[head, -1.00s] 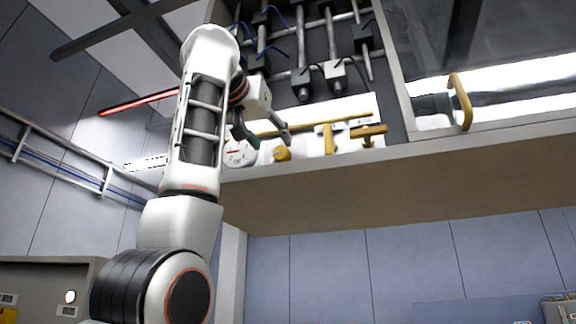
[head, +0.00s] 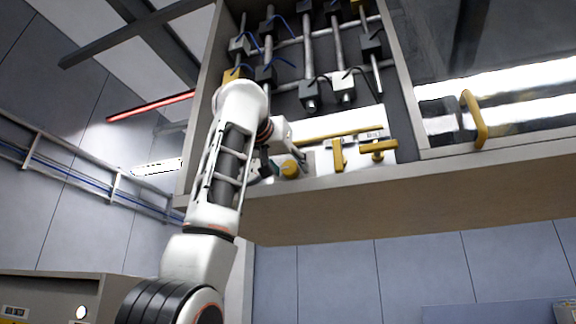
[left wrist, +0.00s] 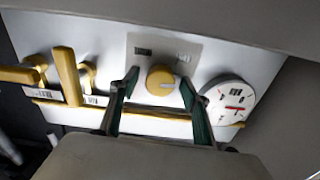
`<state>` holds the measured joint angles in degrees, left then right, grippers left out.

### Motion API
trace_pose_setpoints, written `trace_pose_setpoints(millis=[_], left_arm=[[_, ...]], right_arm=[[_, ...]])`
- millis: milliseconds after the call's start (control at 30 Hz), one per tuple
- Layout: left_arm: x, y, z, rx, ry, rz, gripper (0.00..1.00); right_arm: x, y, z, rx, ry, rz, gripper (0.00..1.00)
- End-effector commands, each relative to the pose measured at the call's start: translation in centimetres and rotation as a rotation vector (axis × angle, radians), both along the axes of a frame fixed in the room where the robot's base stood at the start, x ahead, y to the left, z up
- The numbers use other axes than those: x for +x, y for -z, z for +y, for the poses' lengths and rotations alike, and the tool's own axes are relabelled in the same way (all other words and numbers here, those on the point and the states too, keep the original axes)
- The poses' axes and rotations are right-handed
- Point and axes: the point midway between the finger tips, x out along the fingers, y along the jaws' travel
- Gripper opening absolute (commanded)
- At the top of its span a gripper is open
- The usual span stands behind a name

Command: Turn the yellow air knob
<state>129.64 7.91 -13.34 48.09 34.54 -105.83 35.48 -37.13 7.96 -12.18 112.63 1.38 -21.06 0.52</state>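The yellow air knob (head: 289,169) is a round knob on the white panel inside the open cabinet. My left gripper (head: 282,160) is at the panel by the knob. In the wrist view its two dark green fingers (left wrist: 160,84) are apart, one on each side of the knob. Gaps show beside the knob; whether the fingertips touch the panel I cannot tell. My right gripper is not in view.
A round white gauge (left wrist: 229,100) with a red needle is close beside one finger. Yellow lever handles (head: 338,155) (head: 378,148) and a yellow pipe (head: 325,136) are near the knob. Grey pipes with dark valve blocks (head: 309,93) are above. The cabinet's lower ledge (head: 400,187) runs beneath.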

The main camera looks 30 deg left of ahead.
Motion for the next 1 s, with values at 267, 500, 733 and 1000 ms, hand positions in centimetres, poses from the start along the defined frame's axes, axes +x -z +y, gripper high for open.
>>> trace_pose_setpoints(millis=[267,500,733,1000], left_arm=[[-0.04,-0.02,0.0,0.0,0.0,0.0,0.08],[-0.06,-0.03,-0.02,0.027,0.001,0.006,0.09],[-0.06,-0.05,-0.05,0.14,0.002,0.033,0.09],[-0.09,-0.08,-0.1,0.372,0.003,0.086,0.09]], right_arm=[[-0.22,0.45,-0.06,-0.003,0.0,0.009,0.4],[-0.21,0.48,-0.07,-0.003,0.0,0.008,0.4],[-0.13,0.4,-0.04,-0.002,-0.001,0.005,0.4],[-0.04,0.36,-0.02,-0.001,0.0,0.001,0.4]])
